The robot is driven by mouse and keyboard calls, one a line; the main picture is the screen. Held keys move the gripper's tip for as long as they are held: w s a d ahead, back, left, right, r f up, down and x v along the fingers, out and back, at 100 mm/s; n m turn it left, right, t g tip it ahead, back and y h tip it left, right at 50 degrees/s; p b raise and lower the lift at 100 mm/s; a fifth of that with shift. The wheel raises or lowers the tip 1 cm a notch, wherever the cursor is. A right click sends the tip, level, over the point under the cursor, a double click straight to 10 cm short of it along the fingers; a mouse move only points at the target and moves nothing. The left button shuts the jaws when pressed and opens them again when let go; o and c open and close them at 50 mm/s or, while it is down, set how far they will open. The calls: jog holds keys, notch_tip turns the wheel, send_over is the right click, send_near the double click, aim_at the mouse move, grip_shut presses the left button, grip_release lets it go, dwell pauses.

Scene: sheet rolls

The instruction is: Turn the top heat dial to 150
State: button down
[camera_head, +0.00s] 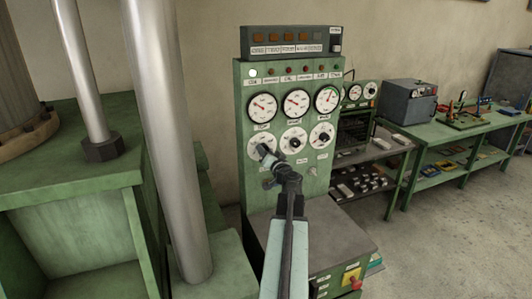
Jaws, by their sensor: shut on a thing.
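A green control panel (243,110) stands in front of me. It carries a row of three round gauges with three white-faced dials below them. My gripper (264,153) reaches up to the left dial (254,143) of the lower row and is shut on its knob. The gripper hides the knob and much of the scale, so I cannot read its setting. The middle dial (293,140) and the right dial (321,135) have dark knobs and are untouched. The gauge (262,106) above the held dial has a red needle. The labels are too small to read surely.
Thick metal columns (168,130) and a green machine frame (70,190) stand close on the left. A desk-like ledge (335,240) juts out below the panel. A green workbench (440,134) stands at the right. The floor (450,240) at lower right is clear.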

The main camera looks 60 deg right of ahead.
jog(key=m, duration=1.9)
jog(key=shift+m, duration=0.3)
dwell(0.4)
jog(key=c, duration=0.9)
grip_release()
jog(key=v, duration=0.8)
